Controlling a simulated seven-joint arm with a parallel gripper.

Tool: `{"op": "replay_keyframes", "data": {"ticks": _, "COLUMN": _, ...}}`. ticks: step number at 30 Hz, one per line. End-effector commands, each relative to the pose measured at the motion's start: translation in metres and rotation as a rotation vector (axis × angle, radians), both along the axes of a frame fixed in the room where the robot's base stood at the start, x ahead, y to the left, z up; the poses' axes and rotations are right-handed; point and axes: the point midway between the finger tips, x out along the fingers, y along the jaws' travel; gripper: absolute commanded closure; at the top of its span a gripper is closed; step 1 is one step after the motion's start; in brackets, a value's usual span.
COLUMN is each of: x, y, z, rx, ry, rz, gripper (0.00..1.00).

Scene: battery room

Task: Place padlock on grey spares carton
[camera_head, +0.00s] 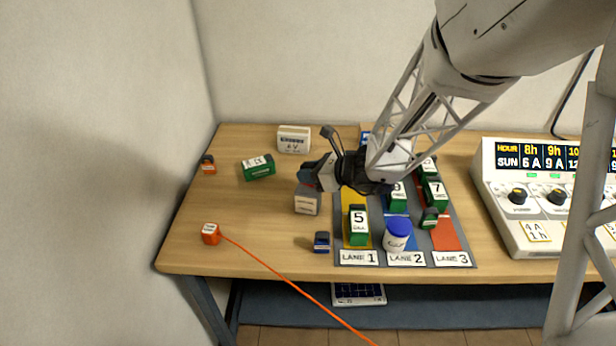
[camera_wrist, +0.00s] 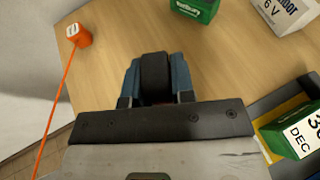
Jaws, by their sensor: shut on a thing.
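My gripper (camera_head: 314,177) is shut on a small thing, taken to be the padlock. In the wrist view, a dark part of the padlock (camera_wrist: 155,72) shows between the blue fingers, with a little dull red near their base. The rest is hidden by the fingers. The grey spares carton (camera_head: 307,203) is a small box on the table, left of the lane mat. In the head view my gripper is over the carton's upper edge. I cannot tell whether the padlock touches it. The carton is not clear in the wrist view.
A white battery box (camera_head: 293,139) and a green box (camera_head: 258,168) lie behind and left. A small blue item (camera_head: 321,242) stands in front. An orange block (camera_head: 210,233) trails a cord. The lane mat (camera_head: 383,246) holds several batteries and a blue-lidded jar (camera_head: 397,237).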

Motion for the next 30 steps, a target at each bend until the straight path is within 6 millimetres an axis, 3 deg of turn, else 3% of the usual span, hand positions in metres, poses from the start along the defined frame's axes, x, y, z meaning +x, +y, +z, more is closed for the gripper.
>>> {"op": "replay_keyframes", "data": {"ticks": 6, "x": 0.000, "y": 0.000, "z": -0.015, "rx": 0.001, "ry": 0.001, "rz": 0.001, "gripper": 1.00}}
{"op": "replay_keyframes", "data": {"ticks": 20, "x": 0.000, "y": 0.000, "z": -0.019, "rx": 0.000, "ry": 0.000, "rz": 0.001, "gripper": 1.00}}
{"op": "replay_keyframes", "data": {"ticks": 21, "x": 0.000, "y": 0.000, "z": -0.019, "rx": 0.000, "ry": 0.000, "rz": 0.001, "gripper": 0.72}}
{"op": "replay_keyframes", "data": {"ticks": 24, "x": 0.000, "y": 0.000, "z": -0.019, "rx": 0.000, "ry": 0.000, "rz": 0.001, "gripper": 0.57}}
{"op": "replay_keyframes", "data": {"ticks": 26, "x": 0.000, "y": 0.000, "z": -0.019, "rx": 0.000, "ry": 0.000, "rz": 0.001, "gripper": 0.51}}
{"op": "replay_keyframes", "data": {"ticks": 30, "x": 0.000, "y": 0.000, "z": -0.019, "rx": 0.000, "ry": 0.000, "rz": 0.001, "gripper": 0.51}}
